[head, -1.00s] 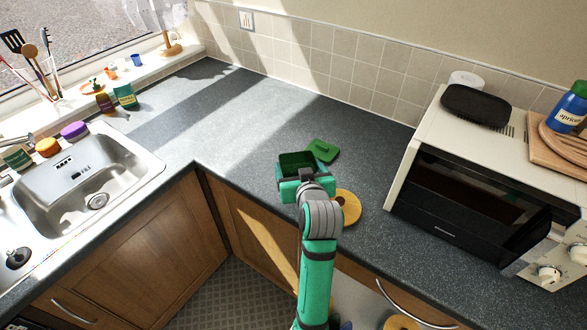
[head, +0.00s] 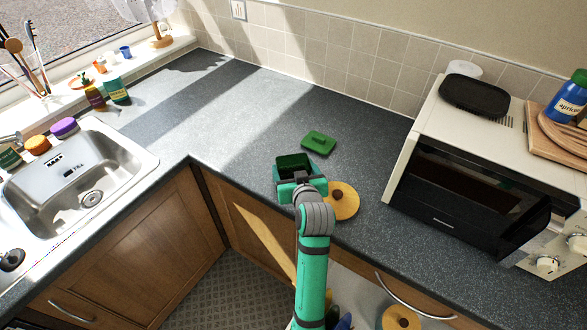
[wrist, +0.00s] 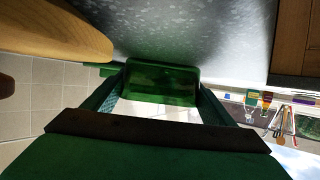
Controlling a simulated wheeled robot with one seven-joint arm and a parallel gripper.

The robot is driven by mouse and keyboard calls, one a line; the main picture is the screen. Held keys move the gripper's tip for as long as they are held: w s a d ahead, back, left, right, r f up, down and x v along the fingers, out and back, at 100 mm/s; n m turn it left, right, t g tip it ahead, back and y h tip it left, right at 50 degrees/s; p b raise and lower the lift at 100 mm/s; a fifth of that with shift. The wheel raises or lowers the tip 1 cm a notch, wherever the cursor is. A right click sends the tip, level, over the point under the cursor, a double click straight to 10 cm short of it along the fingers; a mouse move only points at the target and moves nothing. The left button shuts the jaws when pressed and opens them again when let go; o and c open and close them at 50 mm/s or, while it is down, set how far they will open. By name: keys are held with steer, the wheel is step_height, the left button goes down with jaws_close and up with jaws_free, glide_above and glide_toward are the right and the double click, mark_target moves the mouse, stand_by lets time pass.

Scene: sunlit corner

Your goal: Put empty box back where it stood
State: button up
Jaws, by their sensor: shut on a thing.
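The empty green box (head: 294,160) is open at the top and held over the counter's front edge area, left of a yellow disc. My gripper (head: 296,182) is shut on it from the near side. In the wrist view the box (wrist: 160,82) sits between the two fingers of my gripper (wrist: 158,100). I cannot tell whether its base touches the counter. A green lid (head: 318,142) lies flat on the counter just behind the box, apart from it. The box's underside is hidden.
The yellow disc with a brown knob (head: 341,200) lies close right of the box. A toaster oven (head: 460,190) stands further right. The sink (head: 75,175) is at the left. The grey counter (head: 235,130) is clear behind and left of the box.

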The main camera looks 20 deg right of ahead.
steer(key=shift+f, duration=0.1)
steer(key=o, duration=1.2)
steer(key=shift+s+r, duration=0.1)
steer(key=shift+r, duration=0.1)
steer(key=v, duration=1.1)
steer(key=shift+s+a+r, duration=0.1)
steer(key=shift+s, duration=0.3)
